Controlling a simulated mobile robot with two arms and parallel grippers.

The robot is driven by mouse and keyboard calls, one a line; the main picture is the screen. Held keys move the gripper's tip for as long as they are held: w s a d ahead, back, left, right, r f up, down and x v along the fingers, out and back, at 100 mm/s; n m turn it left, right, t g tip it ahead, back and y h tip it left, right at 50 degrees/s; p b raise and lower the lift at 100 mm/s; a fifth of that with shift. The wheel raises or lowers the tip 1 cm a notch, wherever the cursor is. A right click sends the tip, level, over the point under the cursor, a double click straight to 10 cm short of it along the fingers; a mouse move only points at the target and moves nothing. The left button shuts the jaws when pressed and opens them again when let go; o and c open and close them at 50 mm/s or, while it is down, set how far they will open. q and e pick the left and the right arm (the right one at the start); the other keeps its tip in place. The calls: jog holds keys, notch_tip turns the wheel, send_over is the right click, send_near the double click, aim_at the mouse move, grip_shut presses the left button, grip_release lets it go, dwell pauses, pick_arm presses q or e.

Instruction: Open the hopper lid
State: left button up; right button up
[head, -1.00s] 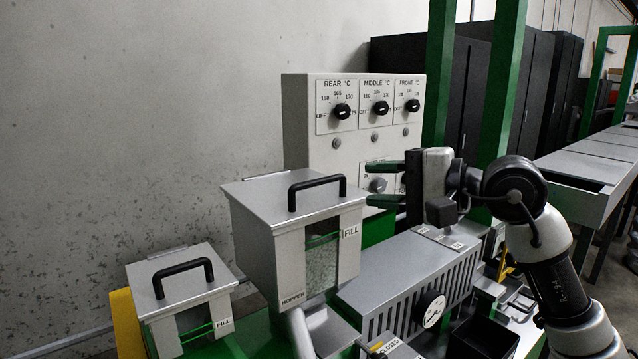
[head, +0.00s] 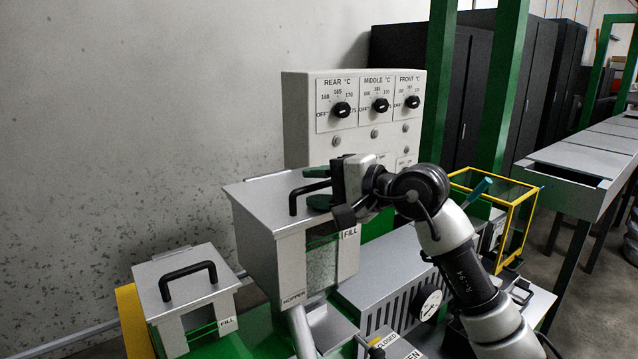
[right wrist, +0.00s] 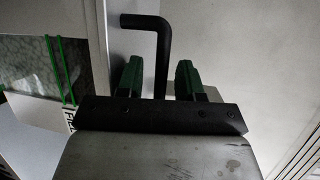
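The grey hopper (head: 276,265), labelled HOPPER, stands in the middle of the head view. Its flat lid (head: 255,193) is down and carries a black bar handle (head: 293,200). My right gripper (head: 316,187) is at the lid's right side, its arm partly hiding that side. Its two green-tipped fingers are apart. In the right wrist view the handle (right wrist: 161,50) runs down between the fingers (right wrist: 160,80), with gaps on both sides. I cannot tell how deep it sits between them. My left gripper is not in view.
A smaller lidded box (head: 187,285) with a similar black handle stands at left. A control panel (head: 300,125) with dials rises behind the hopper. A ribbed grey housing (head: 385,290) with a gauge and a yellow-framed guard (head: 515,205) lie right. Wall space left is clear.

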grip_shut()
jog(key=shift+r+p, duration=0.55)
jog(key=w+a+r+m+g+h+p, duration=0.2)
jog(key=r+p, duration=0.6)
jog(key=p, duration=0.4)
jog(key=shift+w+a+r+g+h+p, duration=0.4)
jog(key=shift+w+a+g+h, duration=0.15)
jog(key=shift+w+g+h, duration=0.8)
jog(key=shift+f, duration=0.1)
grip_release()
